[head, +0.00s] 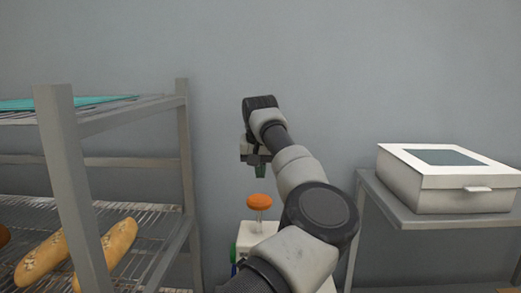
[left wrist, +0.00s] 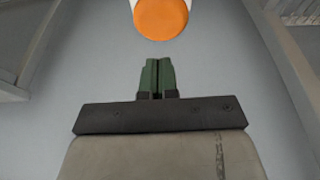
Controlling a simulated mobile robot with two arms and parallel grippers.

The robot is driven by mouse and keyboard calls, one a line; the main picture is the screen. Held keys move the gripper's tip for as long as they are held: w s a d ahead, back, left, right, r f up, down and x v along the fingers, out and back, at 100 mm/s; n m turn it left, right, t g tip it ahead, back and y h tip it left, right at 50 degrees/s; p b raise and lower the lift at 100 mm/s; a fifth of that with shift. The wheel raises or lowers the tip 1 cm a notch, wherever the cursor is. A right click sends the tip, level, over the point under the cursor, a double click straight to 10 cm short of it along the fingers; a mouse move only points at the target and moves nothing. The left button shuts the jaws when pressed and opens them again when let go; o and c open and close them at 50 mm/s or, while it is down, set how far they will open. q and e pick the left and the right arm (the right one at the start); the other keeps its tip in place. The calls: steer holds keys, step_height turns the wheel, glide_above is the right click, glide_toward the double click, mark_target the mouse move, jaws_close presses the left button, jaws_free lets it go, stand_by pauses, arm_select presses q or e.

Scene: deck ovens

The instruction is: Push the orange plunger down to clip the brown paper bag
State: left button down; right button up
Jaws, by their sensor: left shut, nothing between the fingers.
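The orange plunger (head: 259,201) is a round cap on a pale stem above a white clipping device (head: 246,238), and it stands up. My arm hides part of the device. The brown paper bag cannot be made out. My left gripper (head: 260,172) is above the plunger in the head view, apart from it, with its green fingers pointing down. In the left wrist view the green fingers (left wrist: 158,76) are closed together with nothing between them, and the orange cap (left wrist: 161,18) shows beyond them at the top edge. My right gripper is not in view.
A metal rack (head: 66,170) with bread loaves (head: 118,241) and a teal sheet (head: 60,103) stands at the left. A white box (head: 450,178) rests on a grey table (head: 400,212) at the right. A plain wall is behind.

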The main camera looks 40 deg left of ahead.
mark_target(261, 196)
arm_select(q)
steer(key=x, duration=0.1)
steer(key=p+x, duration=0.1)
steer(key=x, duration=0.2)
steer(key=shift+s+d, duration=0.2)
steer(key=shift+s, duration=0.1)
steer(key=shift+f+p, duration=0.4)
steer(key=shift+f, duration=0.3)
steer(key=shift+f, duration=0.1)
step_height(261, 196, down, 7)
steer(key=b, duration=0.5)
steer(key=shift+b, duration=0.3)
steer(key=shift+s+d+r, duration=0.1)
steer(key=shift+d+r, duration=0.05)
steer(key=shift+r, duration=0.1)
